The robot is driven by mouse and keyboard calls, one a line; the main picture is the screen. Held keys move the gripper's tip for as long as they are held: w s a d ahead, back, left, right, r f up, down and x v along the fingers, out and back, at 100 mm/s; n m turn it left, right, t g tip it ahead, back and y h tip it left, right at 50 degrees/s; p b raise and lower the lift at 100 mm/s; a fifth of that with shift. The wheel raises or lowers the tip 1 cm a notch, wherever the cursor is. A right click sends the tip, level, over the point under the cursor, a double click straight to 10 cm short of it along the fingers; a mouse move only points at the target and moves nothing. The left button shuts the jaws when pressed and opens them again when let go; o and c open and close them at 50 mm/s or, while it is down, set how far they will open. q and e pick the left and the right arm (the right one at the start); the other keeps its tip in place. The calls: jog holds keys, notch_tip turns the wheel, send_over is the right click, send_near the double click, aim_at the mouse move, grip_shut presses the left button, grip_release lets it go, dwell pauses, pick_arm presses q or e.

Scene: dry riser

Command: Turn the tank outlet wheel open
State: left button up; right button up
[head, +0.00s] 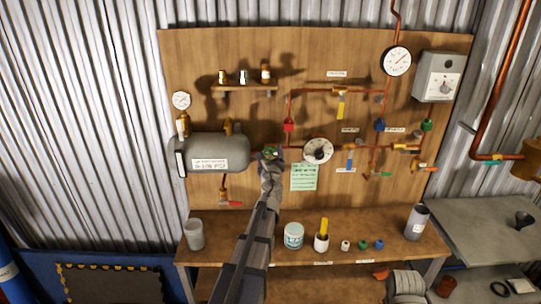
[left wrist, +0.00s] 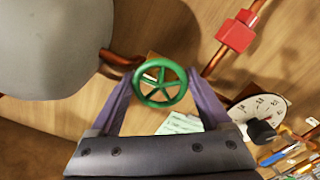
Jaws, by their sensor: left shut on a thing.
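The tank outlet wheel is a green spoked handwheel (left wrist: 160,83) on a copper pipe just right of the grey tank (head: 211,151). In the head view only a little of the wheel (head: 270,151) shows, as my gripper covers it. My left gripper (head: 271,158) is at the wheel, its arm reaching up from below. In the left wrist view its two fingers (left wrist: 162,92) stand on either side of the wheel's rim and are shut on it. The tank also shows at the upper left there (left wrist: 50,45). My right gripper is not in view.
A round dial gauge (head: 318,150) and a green note (head: 304,177) are close to the wheel on its right. A red block (head: 289,125) is on the pipe above. The bench (head: 265,222) below holds cups and small parts.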

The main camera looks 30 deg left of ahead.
pick_arm(q)
jog(key=shift+c, duration=1)
jog(key=shift+n, duration=0.3)
jog(key=shift+n, duration=3.1)
jog(key=o, duration=1.2)
